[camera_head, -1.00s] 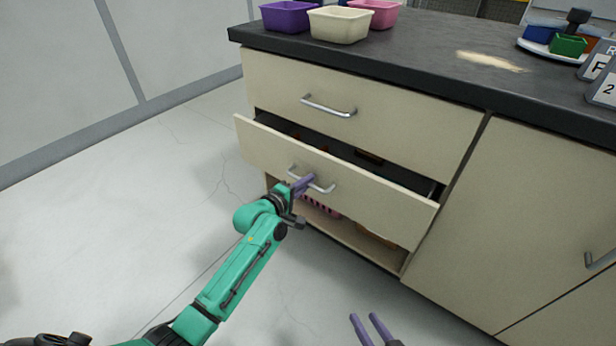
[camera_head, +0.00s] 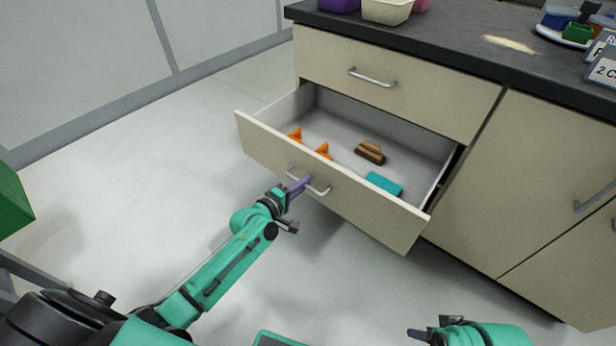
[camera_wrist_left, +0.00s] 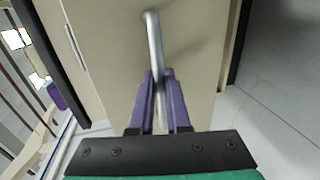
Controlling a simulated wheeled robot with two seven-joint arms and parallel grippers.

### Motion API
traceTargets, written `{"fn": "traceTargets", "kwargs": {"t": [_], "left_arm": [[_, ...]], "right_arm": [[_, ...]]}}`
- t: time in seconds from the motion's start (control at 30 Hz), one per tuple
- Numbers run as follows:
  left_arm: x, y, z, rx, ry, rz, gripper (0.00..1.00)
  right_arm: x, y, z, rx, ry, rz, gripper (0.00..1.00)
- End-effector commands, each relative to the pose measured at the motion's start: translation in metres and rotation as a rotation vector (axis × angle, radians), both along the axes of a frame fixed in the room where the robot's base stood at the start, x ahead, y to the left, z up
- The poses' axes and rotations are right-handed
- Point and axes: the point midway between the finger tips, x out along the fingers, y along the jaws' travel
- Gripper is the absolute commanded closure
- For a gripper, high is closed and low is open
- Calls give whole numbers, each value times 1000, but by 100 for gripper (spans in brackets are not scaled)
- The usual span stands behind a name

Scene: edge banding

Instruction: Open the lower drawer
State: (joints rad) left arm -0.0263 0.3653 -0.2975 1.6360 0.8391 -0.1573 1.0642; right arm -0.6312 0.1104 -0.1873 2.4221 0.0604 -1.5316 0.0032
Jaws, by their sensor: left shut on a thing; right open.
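The lower drawer (camera_head: 350,208) is pulled well out of the cabinet and its inside shows in the head view. Its silver handle (camera_head: 320,190) is on the cream front. My left gripper (camera_head: 303,184) is shut on this handle, and the left wrist view shows the handle bar (camera_wrist_left: 154,50) between its purple fingers (camera_wrist_left: 160,97). My right gripper (camera_head: 418,334) is open and empty at the bottom of the head view, away from the drawer.
The drawer holds orange pieces (camera_head: 323,151), a brown brush-like item (camera_head: 370,152) and a teal block (camera_head: 384,184). The upper drawer (camera_head: 420,95) is shut. Bins (camera_head: 388,10) stand on the dark countertop (camera_head: 450,42). The floor left of the drawer is clear.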

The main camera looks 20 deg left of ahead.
Motion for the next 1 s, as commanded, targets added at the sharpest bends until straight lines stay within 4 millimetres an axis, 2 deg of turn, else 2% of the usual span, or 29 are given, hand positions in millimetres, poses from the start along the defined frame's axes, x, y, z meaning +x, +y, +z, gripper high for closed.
{"fn": "traceTargets", "kwargs": {"t": [0.17,0.53,0.57,0.6,0.63,1.0], "left_arm": [[-6,3,0,2,-1,1,100],[-7,3,0,1,-1,1,100],[-7,3,0,1,-1,1,78],[-7,3,0,1,-1,1,62],[-7,3,0,1,-1,1,56],[-10,4,1,0,0,0,56]], "right_arm": [[-6,-7,7,-18,35,-9,50],[-7,-8,8,-21,41,-10,50],[-7,-8,8,-21,41,-10,50],[-7,-7,8,-21,41,-10,50],[-7,-7,8,-21,41,-10,50],[-7,-7,10,-21,40,-10,50]]}}
